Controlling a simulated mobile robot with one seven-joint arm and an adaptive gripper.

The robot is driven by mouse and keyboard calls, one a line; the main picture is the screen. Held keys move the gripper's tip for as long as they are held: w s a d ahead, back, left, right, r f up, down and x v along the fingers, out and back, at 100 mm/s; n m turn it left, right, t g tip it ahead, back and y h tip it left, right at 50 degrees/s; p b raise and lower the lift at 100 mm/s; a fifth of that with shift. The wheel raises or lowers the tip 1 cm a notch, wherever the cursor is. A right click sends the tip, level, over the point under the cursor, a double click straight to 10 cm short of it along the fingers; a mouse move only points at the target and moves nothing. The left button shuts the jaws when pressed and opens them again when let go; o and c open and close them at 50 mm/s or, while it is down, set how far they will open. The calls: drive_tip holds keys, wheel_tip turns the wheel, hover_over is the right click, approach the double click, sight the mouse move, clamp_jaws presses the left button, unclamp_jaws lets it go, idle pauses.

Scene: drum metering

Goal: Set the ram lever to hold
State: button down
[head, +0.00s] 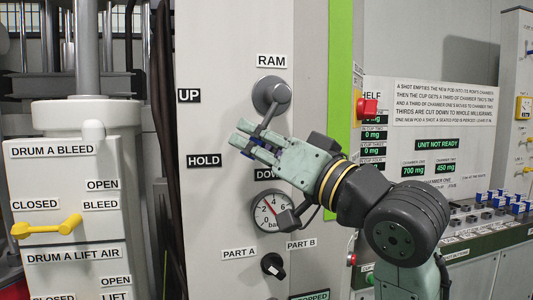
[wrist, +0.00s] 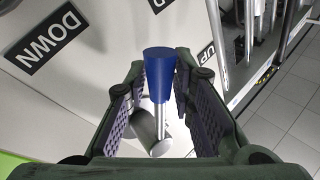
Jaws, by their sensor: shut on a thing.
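The ram lever has a round grey hub (head: 271,95) below the RAM label (head: 272,61). Its rod slants down and slightly left, between the HOLD label (head: 203,160) and the DOWN label (head: 268,174). My gripper (head: 245,140) is around the lever's end, which its fingers mostly hide in the head view. In the wrist view, the lever's blue knob (wrist: 159,64) and metal rod lie between my two fingers (wrist: 158,105), and my gripper is shut on the lever.
A pressure gauge (head: 271,211) sits just below my gripper, with a black PART A/PART B knob (head: 272,265) beneath it. A red button (head: 367,109) sticks out at the right. A yellow lever (head: 48,228) is on the white drum housing at left.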

drive_tip(key=shift+s+a+r+m+t, duration=0.15)
drive_tip(key=shift+a+r+m+t, duration=0.35)
drive_tip(key=shift+m, duration=0.45)
drive_tip(key=shift+s+a+r+m+t, duration=0.15)
drive_tip(key=shift+a+m+t, duration=0.15)
drive_tip(key=shift+m+t, duration=0.55)
drive_tip(key=c, duration=1.3)
unclamp_jaws()
drive_tip(key=shift+c, duration=0.2)
drive_tip(key=v, duration=1.2)
drive_tip(key=shift+r, duration=0.25)
